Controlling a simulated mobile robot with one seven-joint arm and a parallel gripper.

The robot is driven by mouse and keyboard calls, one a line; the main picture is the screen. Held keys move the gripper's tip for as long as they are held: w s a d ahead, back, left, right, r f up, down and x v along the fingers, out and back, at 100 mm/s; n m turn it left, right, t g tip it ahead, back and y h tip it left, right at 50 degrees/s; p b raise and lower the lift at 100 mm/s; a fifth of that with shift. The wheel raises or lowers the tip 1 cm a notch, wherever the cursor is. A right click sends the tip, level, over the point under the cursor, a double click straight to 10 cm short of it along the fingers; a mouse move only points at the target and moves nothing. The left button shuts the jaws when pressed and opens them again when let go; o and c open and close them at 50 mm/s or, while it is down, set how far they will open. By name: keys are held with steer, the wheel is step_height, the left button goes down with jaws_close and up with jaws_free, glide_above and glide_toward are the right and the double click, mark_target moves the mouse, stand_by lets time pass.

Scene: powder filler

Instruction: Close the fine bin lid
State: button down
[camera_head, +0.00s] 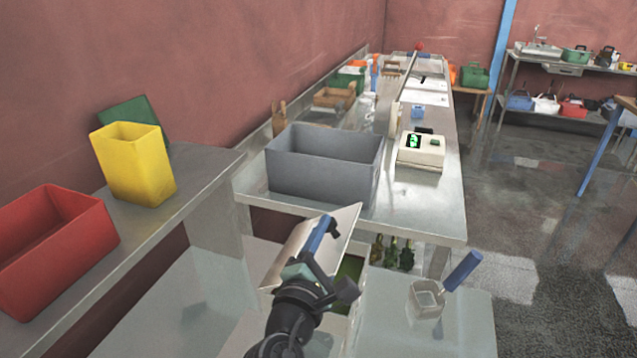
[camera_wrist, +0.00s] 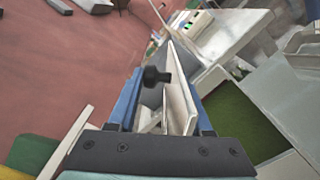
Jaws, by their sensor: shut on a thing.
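The fine bin lid (camera_head: 296,246) is a pale, thin panel standing tilted up above its bin in the head view. The bin's opening (camera_head: 351,270) shows a dark green inside below and to the right of the lid. In the wrist view the same green surface (camera_wrist: 245,120) lies at lower right, beside the fingers. My gripper (camera_head: 322,234) is at the lid. Its blue fingers are shut on the lid, whose pale panel (camera_wrist: 180,104) runs between them in the wrist view. A black knob (camera_wrist: 155,76) shows at the lid. The hinge is hidden.
A grey bin (camera_head: 325,170) stands on the bench behind the lid. A scoop with a blue handle (camera_head: 462,271) lies on the counter at right. A yellow bin (camera_head: 134,165) and a red bin (camera_head: 50,245) stand on the left shelf. A scale (camera_head: 421,152) stands farther back.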

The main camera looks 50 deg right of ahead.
steer(key=shift+s+d+f+m+b, duration=0.1)
steer(key=shift+s+f+m+b, duration=0.25)
steer(key=shift+f+m, duration=0.15)
steer(key=shift+c, duration=2.2)
jaws_free()
steer(key=b+v, duration=0.2)
steer(key=v, duration=1.1)
steer(key=shift+w, duration=0.1)
